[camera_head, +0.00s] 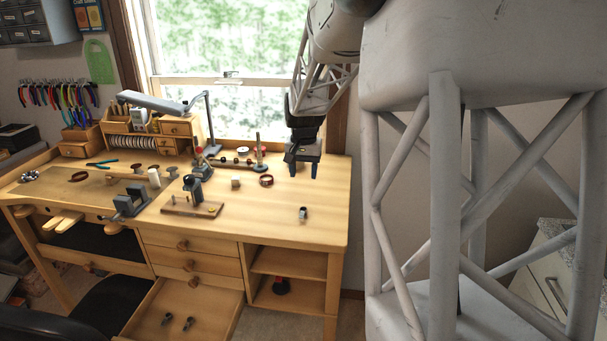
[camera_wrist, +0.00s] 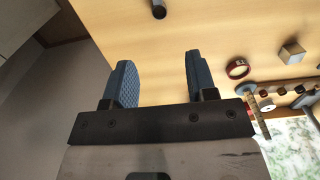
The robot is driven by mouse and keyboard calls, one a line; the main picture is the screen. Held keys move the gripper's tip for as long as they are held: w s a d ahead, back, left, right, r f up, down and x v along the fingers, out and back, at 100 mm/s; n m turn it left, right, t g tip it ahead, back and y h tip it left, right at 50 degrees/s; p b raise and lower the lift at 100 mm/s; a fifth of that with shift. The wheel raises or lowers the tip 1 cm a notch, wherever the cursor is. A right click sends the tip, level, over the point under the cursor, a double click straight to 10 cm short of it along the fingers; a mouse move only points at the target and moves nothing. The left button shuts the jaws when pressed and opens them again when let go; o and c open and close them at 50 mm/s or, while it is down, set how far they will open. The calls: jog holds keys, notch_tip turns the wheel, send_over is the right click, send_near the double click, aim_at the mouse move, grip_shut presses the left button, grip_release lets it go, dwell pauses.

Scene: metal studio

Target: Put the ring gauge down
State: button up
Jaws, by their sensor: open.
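My gripper (camera_head: 303,170) is open and empty above the right end of the wooden bench (camera_head: 270,228). Its two blue fingers (camera_wrist: 158,65) stand wide apart in the wrist view, with only bare bench between them. A small dark grey cylindrical piece (camera_head: 303,213) stands alone near the bench's front right. It also shows at the top edge of the wrist view (camera_wrist: 158,9), partly cut off and apart from the fingers. It may be the ring gauge, but it is too small to be sure. A dark red ring (camera_head: 266,180) lies left of my gripper.
A small block (camera_head: 236,182) sits left of the red ring. A bar with upright tools (camera_head: 240,163) lies near the window. A small vise (camera_head: 131,203) and a wooden board (camera_head: 192,207) are further left. An open drawer (camera_head: 197,315) holds two small dark pieces. The bench around the grey piece is clear.

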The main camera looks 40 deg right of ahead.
jog(key=shift+a, duration=0.1)
dwell(0.4)
jog(key=s+a+r+n+t, duration=0.1)
jog(key=s+a+r+n, duration=0.2)
jog(key=s+a, duration=0.8)
jog(key=s+a+r+n+t, duration=0.1)
jog(key=s+a+r+n, duration=0.2)
jog(key=s+a, duration=0.85)
jog(key=s+a+f+n, duration=0.2)
jog(key=s+a, duration=0.5)
jog(key=shift+s+a+n+t, duration=0.25)
jog(key=shift+s+n+t, duration=0.05)
jog(key=shift+s+n, duration=0.1)
jog(key=shift+w, duration=0.1)
